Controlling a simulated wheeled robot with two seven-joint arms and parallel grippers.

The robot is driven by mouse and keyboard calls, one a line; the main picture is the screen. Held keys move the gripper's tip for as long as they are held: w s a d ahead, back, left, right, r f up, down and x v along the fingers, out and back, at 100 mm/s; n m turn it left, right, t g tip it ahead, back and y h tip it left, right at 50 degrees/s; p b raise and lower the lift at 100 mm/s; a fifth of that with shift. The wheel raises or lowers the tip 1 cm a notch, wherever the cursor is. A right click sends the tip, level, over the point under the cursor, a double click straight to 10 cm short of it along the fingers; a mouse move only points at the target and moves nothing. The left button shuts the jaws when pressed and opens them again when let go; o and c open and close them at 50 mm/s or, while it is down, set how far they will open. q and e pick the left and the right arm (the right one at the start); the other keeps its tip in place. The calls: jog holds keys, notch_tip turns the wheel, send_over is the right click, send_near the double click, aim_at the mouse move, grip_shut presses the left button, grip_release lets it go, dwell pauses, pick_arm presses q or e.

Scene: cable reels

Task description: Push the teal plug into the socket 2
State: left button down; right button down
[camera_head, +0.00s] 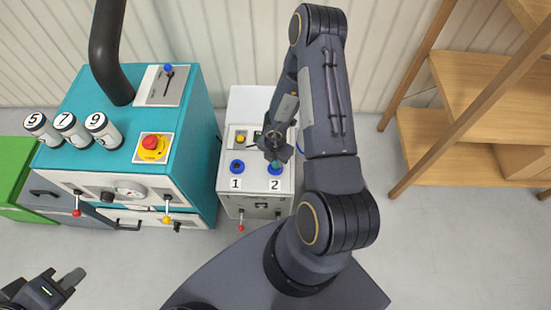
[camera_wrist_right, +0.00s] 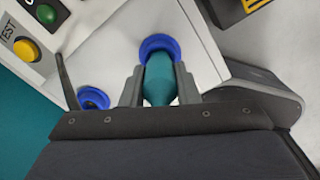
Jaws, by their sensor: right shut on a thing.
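The teal plug (camera_wrist_right: 157,82) is between the fingers of my right gripper (camera_wrist_right: 157,90), which is shut on it. Its far end meets the blue ring of socket 2 (camera_wrist_right: 157,46) in the right wrist view; how deep it sits I cannot tell. In the head view my right gripper (camera_head: 277,155) is over the white box at socket 2 (camera_head: 275,170), above the label 2, and a bit of the teal plug (camera_head: 276,164) shows below the fingers. My left gripper (camera_head: 58,282) is at the lower left, its fingers apart and empty, away from the box.
Socket 1 (camera_head: 237,166) is empty, left of socket 2; it also shows in the right wrist view (camera_wrist_right: 93,98). The white box (camera_head: 250,103) has a yellow button (camera_head: 240,139). A teal cabinet (camera_head: 205,120) stands left, a wooden shelf (camera_head: 480,85) right.

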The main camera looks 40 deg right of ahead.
jog(key=c, duration=1)
grip_release()
jog(key=shift+r, duration=0.1)
notch_tip(320, 180, up, 8)
jog(key=p, duration=0.2)
jog(key=shift+f+p, duration=0.2)
jog(key=shift+p, duration=0.15)
